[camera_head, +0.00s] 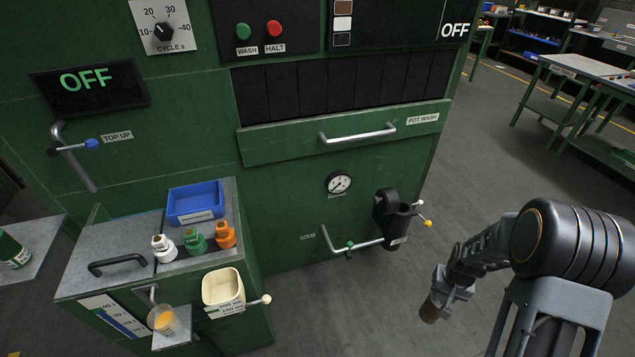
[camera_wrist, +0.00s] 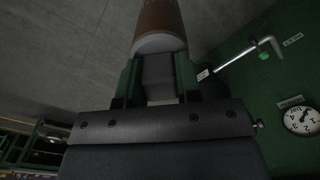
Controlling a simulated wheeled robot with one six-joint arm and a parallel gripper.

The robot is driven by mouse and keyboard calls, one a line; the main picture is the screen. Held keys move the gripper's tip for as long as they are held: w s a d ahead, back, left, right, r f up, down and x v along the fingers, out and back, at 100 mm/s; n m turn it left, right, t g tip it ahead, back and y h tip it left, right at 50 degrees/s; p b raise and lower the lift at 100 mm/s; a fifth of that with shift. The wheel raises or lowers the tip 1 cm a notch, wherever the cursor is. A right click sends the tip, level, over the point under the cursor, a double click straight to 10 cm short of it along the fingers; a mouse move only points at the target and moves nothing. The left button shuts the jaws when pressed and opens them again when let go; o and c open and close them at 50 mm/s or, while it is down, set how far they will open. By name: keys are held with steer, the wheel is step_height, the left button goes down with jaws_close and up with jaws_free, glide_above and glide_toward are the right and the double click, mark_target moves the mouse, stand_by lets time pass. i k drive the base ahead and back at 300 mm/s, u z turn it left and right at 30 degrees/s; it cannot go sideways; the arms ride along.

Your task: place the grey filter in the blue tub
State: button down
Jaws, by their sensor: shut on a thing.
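My gripper (camera_head: 440,297) hangs at the lower right in the head view, in front of the green machine and above the floor. In the wrist view its two green-padded fingers (camera_wrist: 158,80) are shut on a cylinder (camera_wrist: 160,18) with a brown side and a pale grey end. I take this to be the filter; its far end is cut off by the frame. The blue tub (camera_head: 193,203) stands on the grey cabinet top at the left, far from my gripper. It is open and looks empty, with a label on its front.
Several capped bottles, white, green (camera_head: 195,239) and orange, stand just in front of the tub. A cream bin (camera_head: 222,287) hangs on the cabinet front. A black open-topped holder (camera_head: 394,214) with a pipe juts from the machine. The pot wash handle (camera_head: 358,134) sticks out above.

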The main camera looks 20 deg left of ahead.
mark_target(197, 203)
steer(key=z, duration=0.75)
steer(key=i, duration=1.55)
steer(key=u, duration=3.8)
